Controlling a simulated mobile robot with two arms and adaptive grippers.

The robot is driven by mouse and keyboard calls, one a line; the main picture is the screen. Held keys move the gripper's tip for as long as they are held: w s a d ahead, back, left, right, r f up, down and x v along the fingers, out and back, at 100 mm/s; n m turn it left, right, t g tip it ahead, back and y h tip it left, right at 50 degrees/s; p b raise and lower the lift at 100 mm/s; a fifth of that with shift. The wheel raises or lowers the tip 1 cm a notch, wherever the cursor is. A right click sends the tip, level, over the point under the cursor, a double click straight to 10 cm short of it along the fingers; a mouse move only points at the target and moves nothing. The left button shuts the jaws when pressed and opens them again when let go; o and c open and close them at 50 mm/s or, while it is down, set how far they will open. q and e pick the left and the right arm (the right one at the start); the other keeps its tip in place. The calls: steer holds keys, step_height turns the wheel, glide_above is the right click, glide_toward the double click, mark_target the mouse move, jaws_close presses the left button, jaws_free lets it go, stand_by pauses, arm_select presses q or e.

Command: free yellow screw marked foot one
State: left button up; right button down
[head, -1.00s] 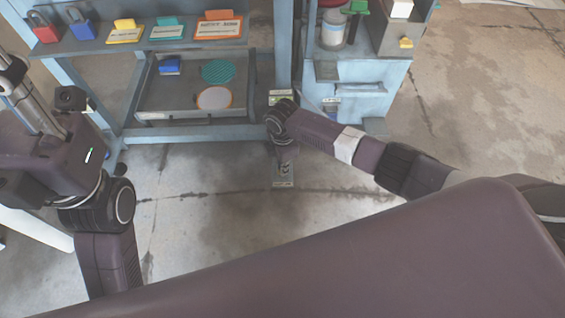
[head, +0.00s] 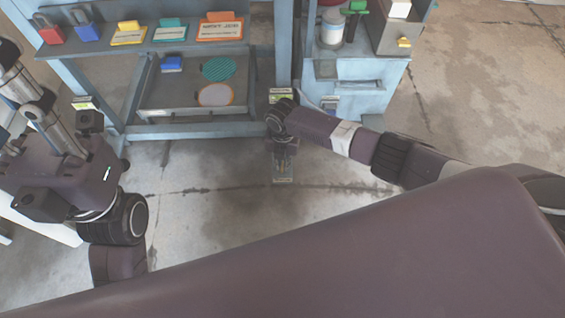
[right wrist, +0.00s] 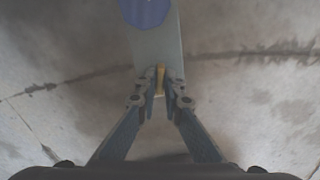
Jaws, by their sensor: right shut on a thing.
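The lettering on the plate is too small to read. My left arm is at the left; its gripper does not show.
A blue rack (head: 190,132) stands ahead, with padlocks and coloured tags on its shelf and a tray (head: 192,112) below. A light blue cabinet (head: 365,75) stands right of the post. The concrete floor in front is clear.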

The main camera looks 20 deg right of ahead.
mark_target(282, 166)
steer(key=shift+n, duration=1.1)
steer(key=shift+s, duration=0.1)
steer(key=c, duration=2.1)
jaws_free()
steer(key=shift+r, duration=0.45)
step_height(282, 166, up, 11)
steer(key=shift+r, duration=0.1)
steer(key=shift+a, duration=0.1)
